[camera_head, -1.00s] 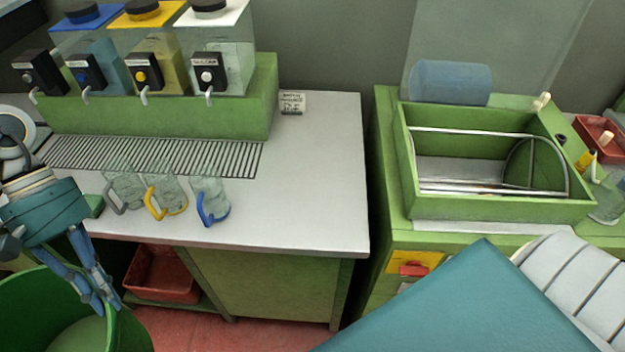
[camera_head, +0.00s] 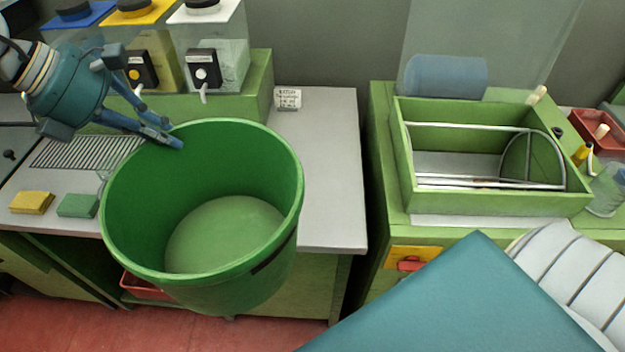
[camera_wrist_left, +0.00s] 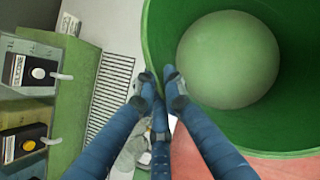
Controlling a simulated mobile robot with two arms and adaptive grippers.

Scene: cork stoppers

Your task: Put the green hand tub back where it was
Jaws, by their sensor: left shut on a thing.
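The green hand tub (camera_head: 275,225) is a large round open tub, empty inside, held up in front of the counter in the head view. My left gripper (camera_head: 176,142) is shut on the tub's far left rim. In the left wrist view the gripper (camera_wrist_left: 160,85) pinches the rim of the tub (camera_wrist_left: 155,40), and the tub's pale green floor shows. The tub hides most of the glass mugs; a small part of one (camera_head: 103,180) shows left of it. My right gripper is not in view.
The grey counter (camera_head: 335,190) carries dispensers (camera_head: 215,65), a drain grille (camera_head: 75,152), a yellow sponge (camera_head: 32,202) and a green sponge (camera_head: 78,205). A red bin (camera_head: 140,287) sits below. A green basin box (camera_head: 400,165) stands right. Red floor (camera_head: 60,320) is open at lower left.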

